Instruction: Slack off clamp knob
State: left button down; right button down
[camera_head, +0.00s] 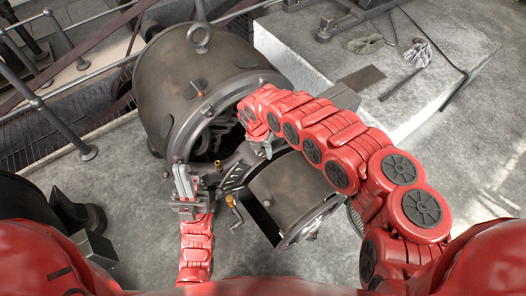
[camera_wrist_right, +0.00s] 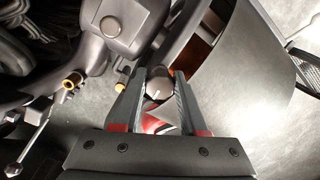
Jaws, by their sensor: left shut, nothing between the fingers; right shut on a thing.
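The clamp knob (camera_wrist_right: 158,88) is a dark round knob with a white line across its face, seen in the right wrist view. My right gripper (camera_wrist_right: 160,78) is shut on it, one finger on each side. In the head view my right gripper (camera_head: 265,146) reaches the front of the dynamo (camera_head: 175,85), a dark grey barrel with an open end; the knob is hard to make out there. My left gripper (camera_head: 183,170) is shut and empty, pointing up beside the dynamo's lower left rim.
A brass fitting (camera_wrist_right: 73,82) lies left of the knob. A crank-like lever (camera_head: 234,213) stands near my left gripper. A curved grey cover (camera_head: 290,190) is below my right arm.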

jog(key=c, duration=0.5)
grip_release()
notch_tip(320, 180, up, 17)
jog(key=a+p, duration=0.2)
jog(key=shift+s+r, duration=0.15)
jog(key=shift+s, duration=0.2)
